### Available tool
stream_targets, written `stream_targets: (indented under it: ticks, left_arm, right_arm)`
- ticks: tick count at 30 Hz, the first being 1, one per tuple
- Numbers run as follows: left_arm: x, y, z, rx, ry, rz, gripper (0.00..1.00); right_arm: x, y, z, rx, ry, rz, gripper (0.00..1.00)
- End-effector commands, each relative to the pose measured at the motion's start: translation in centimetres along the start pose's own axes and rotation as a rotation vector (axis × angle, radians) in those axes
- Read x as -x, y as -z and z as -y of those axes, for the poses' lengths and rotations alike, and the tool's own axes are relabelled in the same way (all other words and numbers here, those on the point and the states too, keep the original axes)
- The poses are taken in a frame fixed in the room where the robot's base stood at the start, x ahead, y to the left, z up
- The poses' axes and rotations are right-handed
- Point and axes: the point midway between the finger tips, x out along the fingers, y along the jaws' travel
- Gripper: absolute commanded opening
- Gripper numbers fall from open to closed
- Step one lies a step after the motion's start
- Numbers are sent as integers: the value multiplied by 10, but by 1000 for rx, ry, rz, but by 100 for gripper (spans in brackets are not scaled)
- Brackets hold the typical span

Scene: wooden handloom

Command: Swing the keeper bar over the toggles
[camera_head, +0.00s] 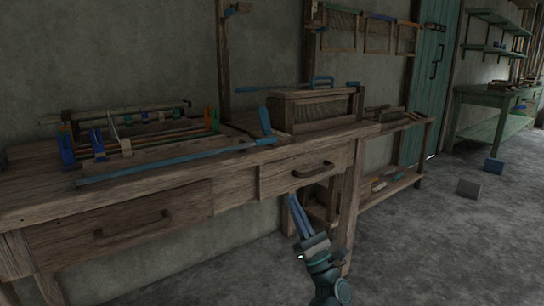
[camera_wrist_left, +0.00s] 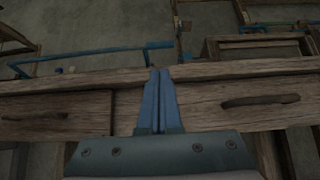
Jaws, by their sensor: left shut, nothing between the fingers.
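A long blue bar (camera_head: 170,165), which looks like the keeper bar, lies along the front of the wooden bench top.
A wooden box-like frame (camera_head: 315,108) stands on the bench right of the handle. Two drawers with handles (camera_head: 312,170) face me. A lower side bench (camera_head: 405,122) stands to the right. Small blocks (camera_head: 468,188) lie on the floor, which is otherwise open at the right.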

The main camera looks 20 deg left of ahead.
Motion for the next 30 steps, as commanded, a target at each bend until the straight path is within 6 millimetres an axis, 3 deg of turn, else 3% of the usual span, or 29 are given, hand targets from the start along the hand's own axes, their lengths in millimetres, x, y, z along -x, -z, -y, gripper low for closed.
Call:
stream_targets:
  ticks: [6, 10, 24, 30]
  left_arm:
    - [-2, 0, 0, -2, 2, 0, 0]
    - [-13, -2, 1, -3, 2, 0, 0]
    - [-98, -4, 2, -5, 2, 0, 0]
    - [-125, -3, 1, -5, 2, 1, 0]
  right_arm:
    - [2, 0, 0, 0, 0, 0, 62]
    - [11, -1, -1, 0, 0, 0, 62]
    - [76, -4, -8, 0, 0, 2, 62]
    - [95, -5, -10, 0, 0, 3, 62]
